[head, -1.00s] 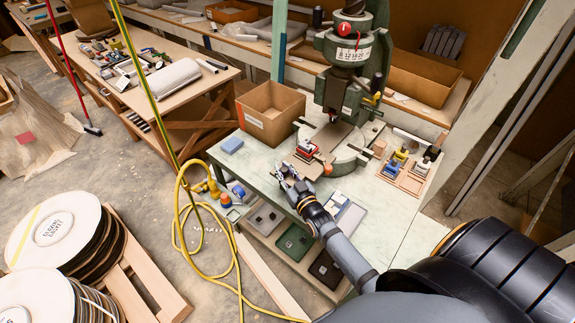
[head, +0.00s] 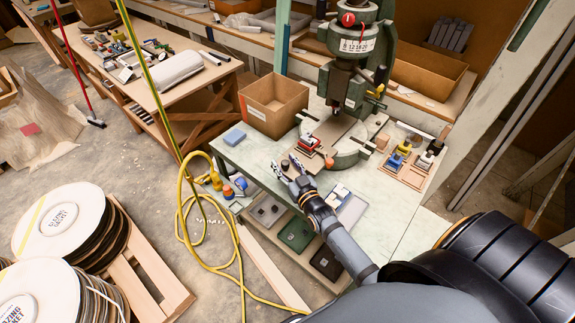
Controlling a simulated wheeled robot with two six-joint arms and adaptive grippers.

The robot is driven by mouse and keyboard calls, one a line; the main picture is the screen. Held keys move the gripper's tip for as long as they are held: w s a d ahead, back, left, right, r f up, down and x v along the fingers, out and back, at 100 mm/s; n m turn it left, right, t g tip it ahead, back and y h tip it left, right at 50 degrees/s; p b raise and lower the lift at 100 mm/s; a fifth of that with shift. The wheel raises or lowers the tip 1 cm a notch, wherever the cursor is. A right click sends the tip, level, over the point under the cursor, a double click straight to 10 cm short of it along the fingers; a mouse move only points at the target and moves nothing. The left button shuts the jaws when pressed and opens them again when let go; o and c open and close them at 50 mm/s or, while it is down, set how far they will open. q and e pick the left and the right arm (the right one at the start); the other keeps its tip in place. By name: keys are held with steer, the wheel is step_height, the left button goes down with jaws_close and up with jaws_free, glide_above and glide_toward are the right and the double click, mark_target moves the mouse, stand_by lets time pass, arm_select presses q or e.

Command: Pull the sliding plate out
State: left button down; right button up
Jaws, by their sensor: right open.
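The green fly press (head: 350,85) stands at the back of the pale green table (head: 262,165). A sliding plate (head: 325,150) extends from under the press toward the front left, with a small red and dark piece (head: 308,144) at its front end. My right gripper (head: 287,170) is open and empty, at the table's front edge, just in front of and left of the plate's near end. It looks apart from the plate, though the small gap is hard to judge. My left gripper is not in view.
A wooden tray with coloured tools (head: 404,160) lies to the right. Dark trays (head: 296,233) sit below the table's front. A yellow hose (head: 190,215) loops on the floor.

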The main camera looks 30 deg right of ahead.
steer(key=s, duration=1.2)
